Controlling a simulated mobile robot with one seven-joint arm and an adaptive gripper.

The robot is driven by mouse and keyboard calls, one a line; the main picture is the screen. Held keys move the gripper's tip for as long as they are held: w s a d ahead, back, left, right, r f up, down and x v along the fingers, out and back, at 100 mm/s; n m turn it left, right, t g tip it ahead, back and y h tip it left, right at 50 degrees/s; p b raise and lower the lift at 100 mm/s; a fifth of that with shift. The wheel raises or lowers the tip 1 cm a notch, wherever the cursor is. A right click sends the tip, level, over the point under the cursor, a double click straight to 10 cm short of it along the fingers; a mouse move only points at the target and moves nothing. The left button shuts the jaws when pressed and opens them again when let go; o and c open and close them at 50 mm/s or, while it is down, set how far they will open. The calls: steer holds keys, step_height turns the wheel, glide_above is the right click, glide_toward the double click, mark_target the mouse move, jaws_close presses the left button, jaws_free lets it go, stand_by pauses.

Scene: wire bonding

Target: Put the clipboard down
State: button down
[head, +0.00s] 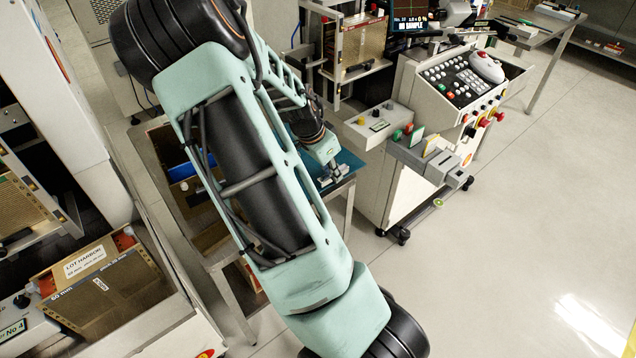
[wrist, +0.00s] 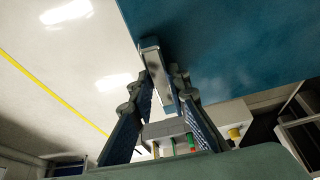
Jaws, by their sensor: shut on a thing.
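My gripper (head: 333,176) is low over the blue-topped end of a bench in the head view, with my arm reaching down across the picture. In the wrist view my gripper (wrist: 160,62) has its fingers converged on a pale, narrow piece (wrist: 158,74), which seems to be part of the clipboard. The rest of the clipboard is not clearly made out. A flat blue surface (wrist: 240,40) fills the upper right of the wrist view, close to the fingertips. I cannot tell whether it is the bench top or the board, or whether they touch.
A control console (head: 455,85) with buttons and a trackball stands right of the bench, with a pale button box (head: 378,122) near the gripper. A blue bin (head: 181,171) is left of my arm. Open floor (head: 500,230) lies right.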

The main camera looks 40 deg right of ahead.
step_height(320, 180, down, 7)
steer(key=shift+f+b, duration=0.1)
steer(key=shift+b, duration=0.4)
steer(key=c, duration=1.8)
jaws_free()
steer(key=shift+c, duration=0.2)
steer(key=p+v, duration=0.2)
steer(key=v, duration=1)
steer(key=shift+p, duration=0.3)
